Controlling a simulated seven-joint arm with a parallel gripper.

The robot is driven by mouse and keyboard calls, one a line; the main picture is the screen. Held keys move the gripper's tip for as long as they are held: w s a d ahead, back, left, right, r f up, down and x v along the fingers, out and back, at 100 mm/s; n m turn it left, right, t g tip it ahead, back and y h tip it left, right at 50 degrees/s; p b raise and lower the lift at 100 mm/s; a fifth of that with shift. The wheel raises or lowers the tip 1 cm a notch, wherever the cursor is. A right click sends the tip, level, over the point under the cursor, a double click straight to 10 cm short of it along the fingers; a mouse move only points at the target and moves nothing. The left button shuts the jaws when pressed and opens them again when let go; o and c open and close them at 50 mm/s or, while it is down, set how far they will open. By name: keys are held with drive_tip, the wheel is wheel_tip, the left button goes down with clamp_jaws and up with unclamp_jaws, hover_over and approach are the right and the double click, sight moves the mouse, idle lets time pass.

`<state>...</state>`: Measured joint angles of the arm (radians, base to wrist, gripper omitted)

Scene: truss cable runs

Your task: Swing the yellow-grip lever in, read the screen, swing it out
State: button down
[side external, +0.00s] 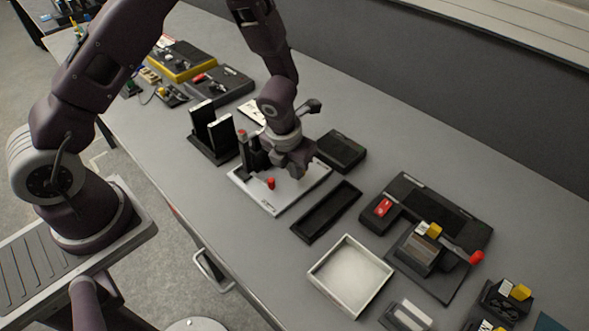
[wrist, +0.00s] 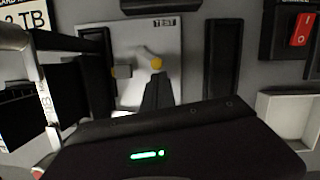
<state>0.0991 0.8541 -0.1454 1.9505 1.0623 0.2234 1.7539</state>
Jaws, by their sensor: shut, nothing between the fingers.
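A light plate marked TEST (wrist: 100,48) lies under my gripper; it also shows in the side view (side external: 285,199). A round yellow grip (wrist: 157,62) is on the plate in the wrist view, with a small grey block (wrist: 122,71) to its left. My gripper (wrist: 157,80) is shut and empty, its fingertips close below the yellow grip in the picture. I cannot tell whether they touch it. In the side view my gripper (side external: 292,172) hides the yellow grip. A red knob (side external: 271,183) stands on the plate. I cannot make out a readable screen.
A black stand with upright drives (side external: 212,140) is left of the plate. A long black tray (side external: 326,212) and a white tray (side external: 350,275) lie to the right. A black box (side external: 342,150) sits behind. A device with a red switch (side external: 383,207) stands further right.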

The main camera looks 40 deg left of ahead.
drive_tip(key=shift+w+d+n, duration=0.25)
drive_tip(key=shift+d+n, duration=0.1)
drive_tip(key=shift+n, duration=0.45)
drive_tip(key=n, duration=0.1)
drive_tip(key=w+d+n+y, duration=0.1)
drive_tip(key=n, duration=0.1)
drive_tip(key=shift+w+d+n+g, duration=0.15)
drive_tip(key=shift+w+n+g, duration=0.05)
drive_tip(key=shift+n+g, duration=0.1)
drive_tip(key=w+n, duration=0.1)
drive_tip(key=n, duration=0.1)
drive_tip(key=w+n+y, duration=0.1)
drive_tip(key=n, duration=0.1)
drive_tip(key=shift+w+d+n+g, duration=0.15)
drive_tip(key=shift+d+n+g, duration=0.15)
drive_tip(key=shift+d+g, duration=0.1)
drive_tip(key=w+n, duration=0.1)
drive_tip(key=n, duration=0.1)
drive_tip(key=w+n+g, duration=0.1)
drive_tip(key=n, duration=0.1)
drive_tip(key=shift+w, duration=0.1)
drive_tip(key=shift+a, duration=0.1)
